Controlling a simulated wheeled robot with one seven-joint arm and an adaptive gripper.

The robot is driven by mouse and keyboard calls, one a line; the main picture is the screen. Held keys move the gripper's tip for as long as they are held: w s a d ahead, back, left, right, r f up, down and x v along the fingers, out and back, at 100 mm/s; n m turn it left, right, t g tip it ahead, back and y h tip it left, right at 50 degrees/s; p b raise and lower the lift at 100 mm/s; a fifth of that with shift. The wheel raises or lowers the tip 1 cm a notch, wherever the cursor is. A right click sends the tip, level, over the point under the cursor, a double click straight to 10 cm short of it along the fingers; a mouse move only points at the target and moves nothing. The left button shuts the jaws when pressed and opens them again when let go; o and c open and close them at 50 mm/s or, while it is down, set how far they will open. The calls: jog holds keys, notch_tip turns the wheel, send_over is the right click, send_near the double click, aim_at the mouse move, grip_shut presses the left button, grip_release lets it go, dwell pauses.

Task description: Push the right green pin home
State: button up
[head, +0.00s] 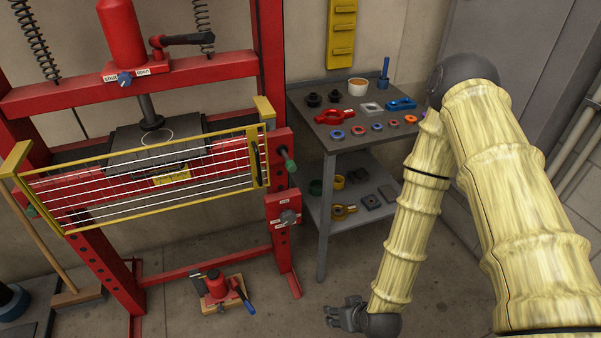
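The right green pin (290,166) sticks out of the right side of the red press frame's right upright (279,210), at the level of the bed. How deep it sits cannot be told. Another green pin (31,211) shows small at the left upright. My gripper (334,316) is low, near the bottom of the head view, to the right of and well below the right pin. It is dark grey, points left and is apart from the pin. No object shows in it. Its fingers are too small to tell whether they are open or shut.
A yellow-framed guard (150,215) spans the front of the press. A control box (284,218) with a knob sits below the right pin. A grey shelf table (335,137) with tools stands right of the press. A red jack (217,288) stands on the floor.

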jog(key=w+a+r+n+t+y+b, duration=0.1)
jog(key=w+a+r+t, duration=0.25)
jog(key=w, duration=0.35)
jog(key=w+a+r+n+t+y+b, duration=0.1)
jog(key=w+a+r+t, duration=0.15)
jog(key=w+r, duration=0.3)
jog(key=n+t+b, duration=0.1)
jog(key=t+b, duration=0.1)
jog(key=t, duration=0.3)
send_near(293, 169)
jog(key=w, duration=0.1)
jog(key=shift+y, duration=0.4)
jog(key=p+x, duration=0.1)
jog(key=x, duration=0.9)
jog(key=shift+w+f, duration=0.15)
jog(key=shift+c, duration=0.4)
grip_shut()
